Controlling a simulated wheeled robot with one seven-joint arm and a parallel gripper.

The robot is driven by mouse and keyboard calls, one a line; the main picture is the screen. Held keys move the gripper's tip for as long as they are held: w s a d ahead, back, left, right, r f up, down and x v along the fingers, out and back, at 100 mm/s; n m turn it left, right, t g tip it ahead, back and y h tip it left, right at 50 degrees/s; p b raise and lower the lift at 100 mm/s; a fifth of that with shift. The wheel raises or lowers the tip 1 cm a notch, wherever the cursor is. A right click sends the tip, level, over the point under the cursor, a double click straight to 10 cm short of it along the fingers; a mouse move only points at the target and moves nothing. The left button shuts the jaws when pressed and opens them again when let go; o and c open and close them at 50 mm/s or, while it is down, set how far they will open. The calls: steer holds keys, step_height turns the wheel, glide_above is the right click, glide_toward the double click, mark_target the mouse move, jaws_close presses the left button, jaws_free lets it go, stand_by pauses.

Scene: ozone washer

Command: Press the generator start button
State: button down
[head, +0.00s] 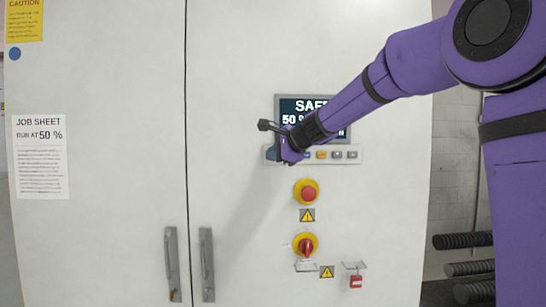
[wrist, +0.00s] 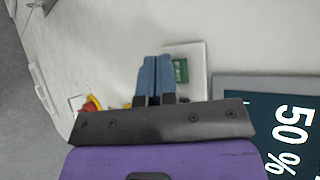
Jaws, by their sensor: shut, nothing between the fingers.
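The control strip (head: 351,154) sits under the screen (head: 343,134) on the white cabinet; my gripper and wrist cover its left part in the head view. In the wrist view, a green button (wrist: 180,71) shows on the light strip (wrist: 194,56). Its label is too small to read. My gripper (wrist: 154,59) is shut and empty, its two blue-grey fingers together. The fingertips overlap the strip's near edge in the picture, just left of the green button. Whether they touch the panel I cannot tell.
A red mushroom button (head: 308,194) and a red rotary switch (head: 306,246) on yellow rounds are below the strip. A red padlock (head: 355,281) hangs lower right. Door handles (head: 207,264) stand out at left. A job sheet (head: 40,175) reads "RUN AT 50 %".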

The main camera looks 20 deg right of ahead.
steer(key=shift+w, duration=0.2)
stand_by(0.3)
steer(key=shift+w+d, duration=0.1)
steer(key=shift+w, duration=0.1)
steer(key=shift+w+d, duration=0.1)
steer(key=shift+w, duration=0.25)
stand_by(0.8)
stand_by(0.3)
steer(key=shift+s+a, duration=0.2)
steer(key=shift+s, duration=0.55)
steer(key=shift+s+a, duration=0.25)
steer(key=shift+s, duration=0.55)
steer(key=shift+s+a, duration=0.2)
steer(key=shift+s, duration=0.6)
steer(key=shift+s+a, duration=0.25)
steer(key=shift+s, duration=0.55)
